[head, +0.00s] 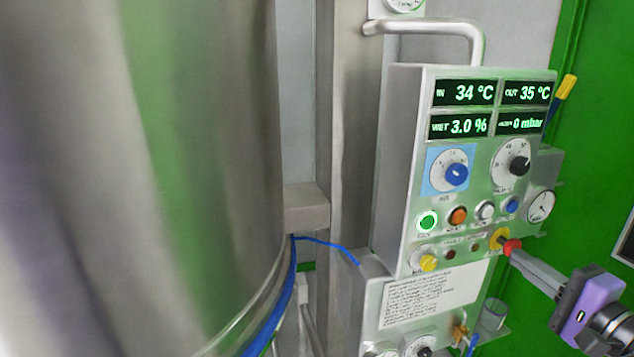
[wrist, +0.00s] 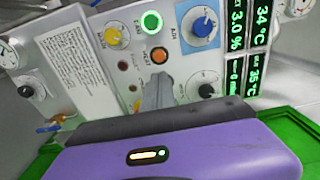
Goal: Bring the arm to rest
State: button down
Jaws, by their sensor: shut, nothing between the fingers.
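My gripper (head: 518,254) is at the lower right in the head view, with its fingers shut and empty. Its tip points at the grey control panel (head: 400,150), close to the red mushroom button on a yellow base (head: 510,246). I cannot tell whether the tip touches the button. In the wrist view the closed fingers (wrist: 157,92) stand in front of the panel, below the orange button (wrist: 159,55). They hide part of the panel face, and the red button does not show there.
A large steel vessel (head: 200,150) fills the left. The panel has lit displays (head: 470,93), a blue knob (head: 456,174), a lit green button (head: 427,222) and a pressure gauge (head: 541,205). A bent pipe (head: 430,27) runs above it. A small clear cup (head: 493,315) is below the gripper.

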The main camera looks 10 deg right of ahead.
jog(key=s+d+r+t+h, duration=0.1)
jog(key=d+r+h, duration=0.2)
jog(key=d+h, duration=0.15)
jog(key=s+a+f+n+g+y, duration=0.2)
jog(key=s+a+f+n, duration=0.6)
jog(key=s+a+f, duration=0.3)
jog(key=s+a+f+n+g+y, duration=0.2)
jog(key=s+a+f+n, duration=0.7)
jog(key=s+a, duration=0.9)
jog(key=shift+s+a+f+n, duration=0.35)
jog(key=shift+s+f, duration=0.55)
jog(key=shift+s, duration=0.3)
